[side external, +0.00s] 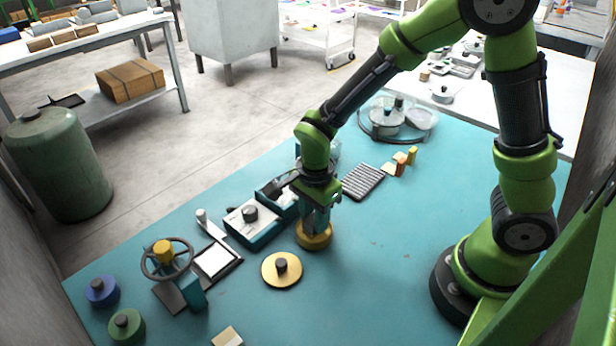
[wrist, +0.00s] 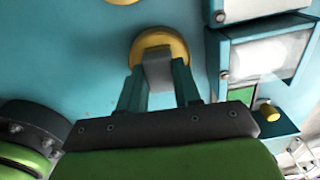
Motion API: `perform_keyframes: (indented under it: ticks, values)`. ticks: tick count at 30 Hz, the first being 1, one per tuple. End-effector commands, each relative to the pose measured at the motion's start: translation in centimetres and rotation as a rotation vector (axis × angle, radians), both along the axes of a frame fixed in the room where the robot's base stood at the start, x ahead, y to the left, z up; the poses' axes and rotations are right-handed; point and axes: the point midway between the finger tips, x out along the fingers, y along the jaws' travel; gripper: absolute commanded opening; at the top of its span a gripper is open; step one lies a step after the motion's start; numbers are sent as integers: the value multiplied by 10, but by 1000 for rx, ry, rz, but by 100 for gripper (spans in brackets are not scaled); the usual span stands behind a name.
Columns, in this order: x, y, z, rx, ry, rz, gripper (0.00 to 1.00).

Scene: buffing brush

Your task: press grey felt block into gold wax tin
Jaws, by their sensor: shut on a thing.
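The gold wax tin (side external: 313,238) stands on the teal table directly below my gripper (side external: 318,212). It also shows in the wrist view as a round gold rim (wrist: 143,43). My gripper (wrist: 158,78) is shut on the grey felt block (wrist: 158,70), with one teal finger on each side. In the wrist view the block overlaps the tin's opening and hides part of it. Whether the block touches the wax cannot be told. A gold lid (side external: 270,277) with a dark knob lies on the table just left of the tin and in front of it.
Left of the tin are a teal-and-white device (side external: 238,222), a framed white plate (side external: 213,260) and a handwheel (side external: 150,274). A ribbed dark pad (side external: 362,182) lies behind. The table right of the tin is clear.

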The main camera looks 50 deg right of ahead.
Motion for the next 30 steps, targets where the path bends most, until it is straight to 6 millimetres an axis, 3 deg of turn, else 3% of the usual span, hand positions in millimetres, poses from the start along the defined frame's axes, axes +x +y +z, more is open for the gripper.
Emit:
perform_keyframes:
  ticks: [13,30]
  values:
    - [0,0,1,-2,1,3,6]
    - [0,0,48,1,-3,2,6]
